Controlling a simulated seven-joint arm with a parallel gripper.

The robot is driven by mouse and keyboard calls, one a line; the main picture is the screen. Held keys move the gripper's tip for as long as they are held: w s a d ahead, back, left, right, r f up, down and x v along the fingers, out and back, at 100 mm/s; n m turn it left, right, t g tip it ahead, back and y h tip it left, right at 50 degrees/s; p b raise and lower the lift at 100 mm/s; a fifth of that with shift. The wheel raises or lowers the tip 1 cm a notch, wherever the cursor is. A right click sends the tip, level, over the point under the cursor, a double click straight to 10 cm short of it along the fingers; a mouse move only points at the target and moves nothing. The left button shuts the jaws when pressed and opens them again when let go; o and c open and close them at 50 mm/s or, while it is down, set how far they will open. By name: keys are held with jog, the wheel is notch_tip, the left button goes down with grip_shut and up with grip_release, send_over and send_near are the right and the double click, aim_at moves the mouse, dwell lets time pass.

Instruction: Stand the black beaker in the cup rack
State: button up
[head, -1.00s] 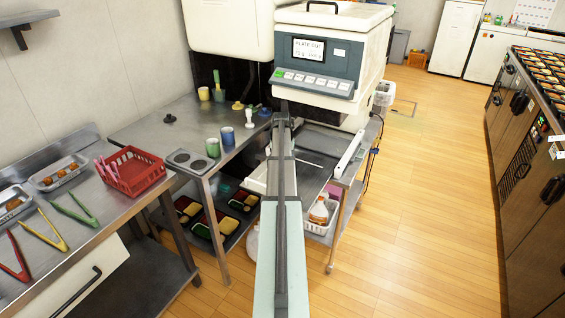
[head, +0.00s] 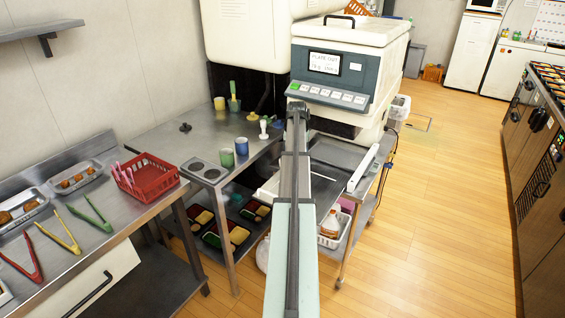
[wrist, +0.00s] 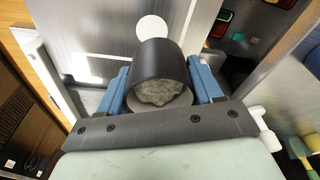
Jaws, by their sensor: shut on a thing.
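The black beaker (wrist: 160,62) is in my gripper (wrist: 162,88) in the wrist view. It lies tilted between the two blue fingers, its open mouth toward the camera and a pale inside showing. In the head view my gripper's fingers and the beaker cannot be made out; the arm's dark end shows in front of the label machine. A grey plate with two round dark openings (head: 206,171) sits at the front corner of the steel table; it may be the cup rack, but I cannot be sure.
Behind the plate stand a green cup (head: 227,158), a blue cup (head: 242,147) and a white knobbed tool (head: 264,130). A red basket (head: 150,183) is on the left counter.

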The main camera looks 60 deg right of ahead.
jog(key=shift+w+r, duration=0.15)
jog(key=shift+r, duration=0.25)
jog(key=w+a+r+n+t+y, duration=0.15)
jog(key=w+a+r+n, duration=0.25)
jog(key=w+a+n, duration=0.75)
notch_tip(320, 180, up, 3)
jog(key=n+g+y, duration=0.2)
jog(key=n, duration=1.4)
send_over(210, 175)
jog(key=shift+t, duration=0.25)
jog(key=shift+d+f, duration=0.2)
jog(key=shift+f, duration=2.15)
jog(key=shift+d+f, duration=0.2)
jog(key=shift+f, duration=2.1)
jog(key=shift+f, duration=0.1)
jog(key=o, duration=0.8)
jog(key=r, duration=0.4)
jog(key=d+r, duration=0.1)
jog(key=r, duration=0.7)
jog(key=shift+s+d, duration=0.35)
jog(key=shift+s, duration=0.05)
